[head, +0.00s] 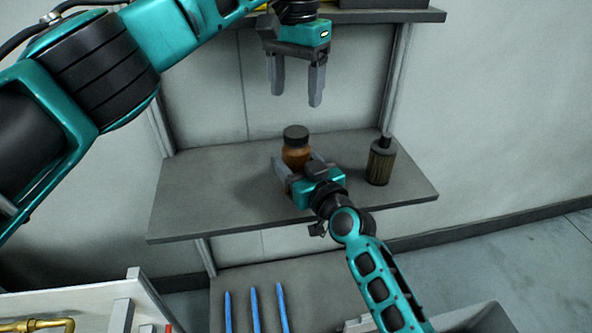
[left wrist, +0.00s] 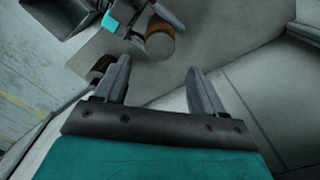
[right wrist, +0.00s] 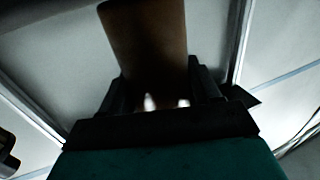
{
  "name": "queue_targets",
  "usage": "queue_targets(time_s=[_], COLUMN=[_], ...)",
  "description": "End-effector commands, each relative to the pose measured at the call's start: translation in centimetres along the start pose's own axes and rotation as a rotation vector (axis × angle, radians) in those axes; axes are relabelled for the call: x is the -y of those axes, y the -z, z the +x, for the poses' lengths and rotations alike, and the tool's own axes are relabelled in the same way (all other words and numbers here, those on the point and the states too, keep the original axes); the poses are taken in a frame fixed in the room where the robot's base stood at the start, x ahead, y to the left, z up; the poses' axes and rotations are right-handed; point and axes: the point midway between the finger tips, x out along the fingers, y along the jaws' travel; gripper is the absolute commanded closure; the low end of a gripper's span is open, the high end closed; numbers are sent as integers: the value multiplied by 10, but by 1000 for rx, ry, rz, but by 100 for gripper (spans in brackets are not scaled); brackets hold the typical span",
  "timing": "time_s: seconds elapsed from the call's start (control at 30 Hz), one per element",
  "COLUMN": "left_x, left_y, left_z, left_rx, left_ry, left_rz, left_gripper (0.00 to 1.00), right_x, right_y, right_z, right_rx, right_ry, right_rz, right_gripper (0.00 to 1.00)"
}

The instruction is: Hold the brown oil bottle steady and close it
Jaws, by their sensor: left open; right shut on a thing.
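The brown oil bottle (head: 296,158) stands upright on the grey shelf, with a dark cap (head: 295,132) on its mouth. I cannot tell how tightly the cap sits. My right gripper (head: 299,169) is shut on the bottle's body from the front, hiding its lower part. In the right wrist view the bottle (right wrist: 148,40) rises dark brown between the fingers. My left gripper (head: 296,92) is open and empty, above and apart from the cap. In the left wrist view the cap (left wrist: 161,44) lies beyond the open fingers (left wrist: 157,92).
A dark ribbed brown container (head: 381,163) with a black top stands at the right of the grey shelf (head: 200,205). An upper shelf (head: 420,15) is close to my left gripper. Blue sticks (head: 255,308) lie below. The shelf's left part is clear.

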Motion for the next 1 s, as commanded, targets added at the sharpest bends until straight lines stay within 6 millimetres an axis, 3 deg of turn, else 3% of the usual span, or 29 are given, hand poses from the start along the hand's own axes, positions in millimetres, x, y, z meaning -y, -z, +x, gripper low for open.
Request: queue_targets(time_s=[0.37, 0.8, 1.0], left_x=[0, 0, 0], left_y=[0, 0, 0], left_z=[4, 65, 79], left_rx=[1, 0, -1], left_ry=[-1, 1, 0], left_rz=[0, 0, -1], left_gripper=[31, 31, 31], right_x=[0, 0, 0], right_y=[-1, 0, 0], right_z=[0, 0, 0], right_rx=[1, 1, 1], right_ry=[0, 0, 0], right_rz=[0, 0, 0], right_gripper=[100, 100, 100])
